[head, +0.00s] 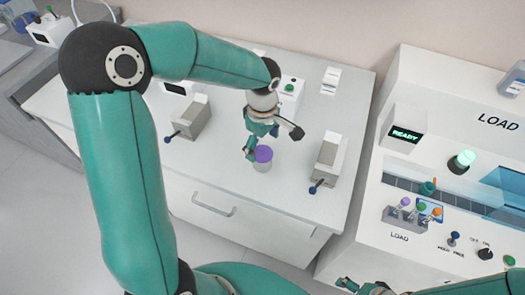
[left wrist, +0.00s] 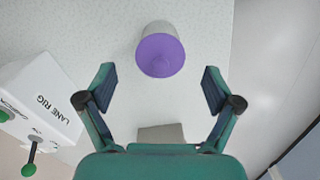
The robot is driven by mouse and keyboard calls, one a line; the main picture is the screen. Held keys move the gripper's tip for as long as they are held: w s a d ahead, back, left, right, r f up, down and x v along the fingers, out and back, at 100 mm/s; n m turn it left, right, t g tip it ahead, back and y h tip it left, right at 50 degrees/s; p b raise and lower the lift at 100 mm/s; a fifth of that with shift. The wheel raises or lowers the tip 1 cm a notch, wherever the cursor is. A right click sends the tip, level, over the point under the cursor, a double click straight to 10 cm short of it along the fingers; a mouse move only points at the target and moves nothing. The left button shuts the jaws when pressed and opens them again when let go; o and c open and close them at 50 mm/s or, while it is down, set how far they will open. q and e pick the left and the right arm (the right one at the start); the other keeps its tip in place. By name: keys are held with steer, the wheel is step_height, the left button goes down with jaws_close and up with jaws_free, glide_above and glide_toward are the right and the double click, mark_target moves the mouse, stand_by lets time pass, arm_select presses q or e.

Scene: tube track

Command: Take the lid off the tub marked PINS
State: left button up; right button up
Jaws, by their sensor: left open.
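A small white tub (head: 262,167) with a purple lid (head: 263,154) stands upright on the white bench, near its front edge. No PINS marking is legible on it. My left gripper (head: 272,141) is open and empty, just above and behind the lid in the head view. In the left wrist view the purple lid (left wrist: 160,56) lies ahead of and between the spread fingers of my left gripper (left wrist: 158,73), apart from both. My right gripper (head: 366,288) shows only partly at the bottom edge of the head view.
Grey blocks with blue-knobbed levers stand left (head: 190,117) and right (head: 329,162) of the tub. A white LANE RIG box (left wrist: 42,100) with a green button shows in the left wrist view. A LOAD machine (head: 420,185) with a tube rack (head: 404,218) stands at right.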

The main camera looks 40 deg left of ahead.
mark_target(264, 154)
arm_select(q)
steer(key=shift+f, duration=1.25)
steer(key=c, duration=0.8)
steer(key=shift+c, duration=0.2)
